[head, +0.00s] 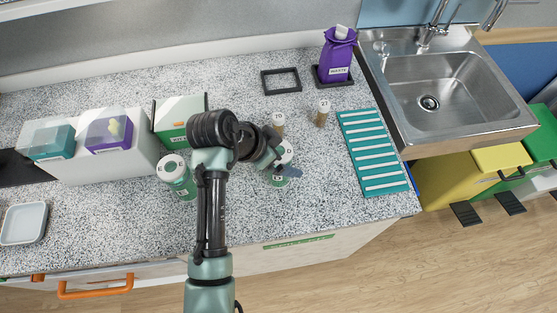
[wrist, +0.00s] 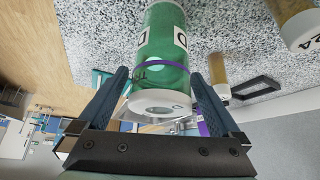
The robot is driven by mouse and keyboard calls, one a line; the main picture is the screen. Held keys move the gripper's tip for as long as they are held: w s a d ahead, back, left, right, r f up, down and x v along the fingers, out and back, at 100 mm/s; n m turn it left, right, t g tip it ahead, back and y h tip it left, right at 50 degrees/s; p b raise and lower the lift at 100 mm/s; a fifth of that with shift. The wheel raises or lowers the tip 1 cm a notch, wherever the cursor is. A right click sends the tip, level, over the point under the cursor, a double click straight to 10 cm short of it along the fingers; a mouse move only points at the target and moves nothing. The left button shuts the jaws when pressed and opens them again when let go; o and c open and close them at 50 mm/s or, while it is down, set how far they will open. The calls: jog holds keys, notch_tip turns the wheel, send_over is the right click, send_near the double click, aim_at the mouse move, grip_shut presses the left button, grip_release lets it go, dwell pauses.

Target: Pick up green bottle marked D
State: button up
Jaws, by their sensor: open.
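The green bottle marked D (head: 280,180) stands on the speckled counter, with its white lid and lower body showing past my gripper (head: 284,168). In the wrist view the green bottle (wrist: 166,42) has its D label, a purple band and a white lid, with the lid end toward me. My gripper (wrist: 158,76) is open there, one finger on each side of the lid and neck. I cannot tell whether either finger touches it.
Two small amber vials (head: 278,121) (head: 322,113) stand just behind the bottle. A green rack (head: 345,130) lies to the right, before the sink (head: 450,85). A black frame (head: 281,72), purple waste container (head: 338,52) and green box (head: 180,108) are farther back. The front counter is clear.

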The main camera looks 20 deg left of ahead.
jog(key=shift+w+d+f, duration=0.15)
jog(key=shift+w+f, duration=0.15)
jog(key=shift+f, duration=0.2)
grip_shut()
